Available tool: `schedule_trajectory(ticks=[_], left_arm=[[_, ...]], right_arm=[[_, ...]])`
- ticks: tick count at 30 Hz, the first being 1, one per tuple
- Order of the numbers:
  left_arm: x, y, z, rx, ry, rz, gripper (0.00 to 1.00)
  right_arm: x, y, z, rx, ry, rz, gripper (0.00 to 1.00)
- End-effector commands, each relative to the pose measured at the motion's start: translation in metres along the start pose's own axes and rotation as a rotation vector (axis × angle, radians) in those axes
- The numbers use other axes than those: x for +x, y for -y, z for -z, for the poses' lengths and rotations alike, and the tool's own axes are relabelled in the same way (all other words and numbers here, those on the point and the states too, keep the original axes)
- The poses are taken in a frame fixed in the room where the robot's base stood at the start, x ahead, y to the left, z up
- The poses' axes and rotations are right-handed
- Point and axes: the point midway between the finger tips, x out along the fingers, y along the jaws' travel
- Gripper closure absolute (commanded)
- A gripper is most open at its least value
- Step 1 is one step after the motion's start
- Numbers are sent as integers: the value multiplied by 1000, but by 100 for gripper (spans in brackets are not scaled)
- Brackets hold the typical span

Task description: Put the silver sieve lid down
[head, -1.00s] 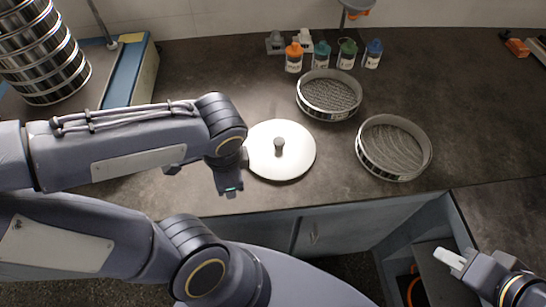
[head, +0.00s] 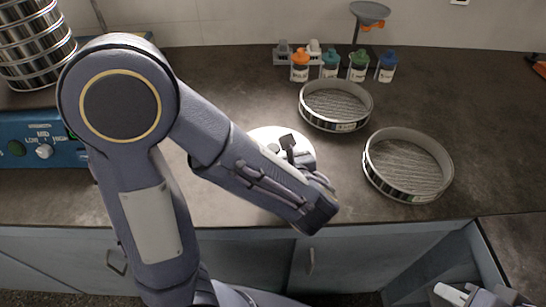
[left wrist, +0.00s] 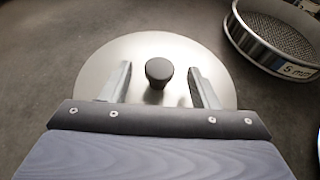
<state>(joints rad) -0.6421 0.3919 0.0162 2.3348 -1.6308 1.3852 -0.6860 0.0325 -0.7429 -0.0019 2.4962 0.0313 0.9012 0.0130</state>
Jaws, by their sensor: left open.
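The silver sieve lid (head: 265,134) lies flat on the dark counter, partly hidden behind my left arm in the head view. It shows as a pale disc (left wrist: 150,45) with a dark round knob (left wrist: 158,72) in the left wrist view. My left gripper (left wrist: 159,67) is open, with one finger on each side of the knob in that view and a gap to both. I cannot tell its exact height over the lid. My right gripper (head: 456,293) is low at the bottom right, away from the lid; whether it is open is unclear.
Two round mesh sieves stand to the right of the lid, a farther one (head: 335,125) and a nearer one (head: 405,192). Several small bottles (head: 330,66) line the back. A sieve stack (head: 30,50) and blue shaker base (head: 65,155) are at the left. The counter's far right is mostly clear.

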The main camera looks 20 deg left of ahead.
Motion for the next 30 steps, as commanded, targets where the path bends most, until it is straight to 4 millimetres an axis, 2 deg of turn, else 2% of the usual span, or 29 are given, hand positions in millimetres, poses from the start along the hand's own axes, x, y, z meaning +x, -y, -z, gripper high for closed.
schedule_trajectory(ticks=[3,6,13,26,30], left_arm=[[18,-1,1,-1,-2,-4,45],[25,-1,1,0,-1,-3,45],[27,0,0,0,-1,-1,45],[26,0,0,-1,-1,-1,100],[26,0,0,-1,-1,-1,100]], right_arm=[[3,-1,-2,0,0,0,73],[3,-2,-2,0,0,0,73],[3,-1,-2,0,0,0,73],[3,-1,-2,0,0,0,73],[3,-1,-2,0,0,0,73]])
